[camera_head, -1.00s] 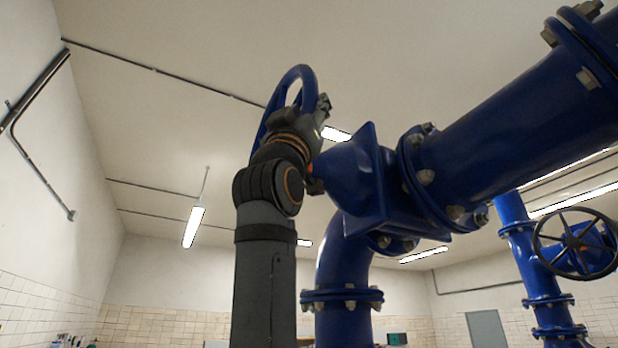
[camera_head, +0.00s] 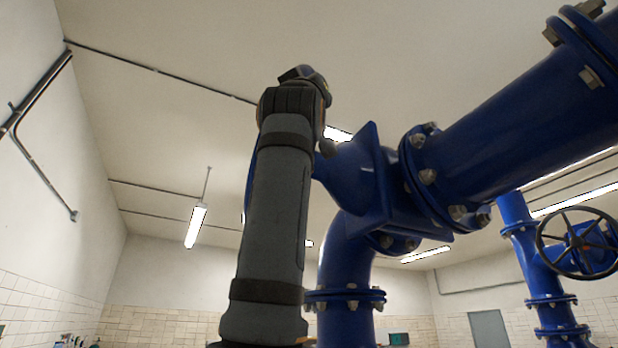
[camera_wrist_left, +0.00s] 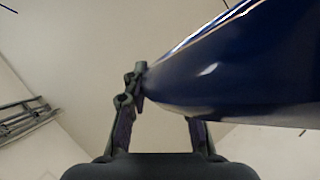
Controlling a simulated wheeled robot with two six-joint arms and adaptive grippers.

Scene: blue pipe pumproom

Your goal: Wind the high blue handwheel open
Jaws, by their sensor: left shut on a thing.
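The high blue handwheel (camera_head: 250,172) is almost wholly hidden behind my left arm in the head view; only a thin blue sliver of its rim shows at the arm's left edge. The blue valve body (camera_head: 350,172) stands just right of the arm. My left gripper is hidden by the arm there. In the left wrist view, my left gripper (camera_wrist_left: 166,100) has a finger on either side of a large, close, shiny blue piece (camera_wrist_left: 235,65), which looks like the wheel's rim, and is shut on it. My right gripper is in neither view.
A thick blue flanged pipe (camera_head: 530,105) runs up to the right from the valve, and a blue elbow (camera_head: 345,255) drops below it. A second, dark handwheel (camera_head: 578,243) is at the far right. Open room lies left of my arm.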

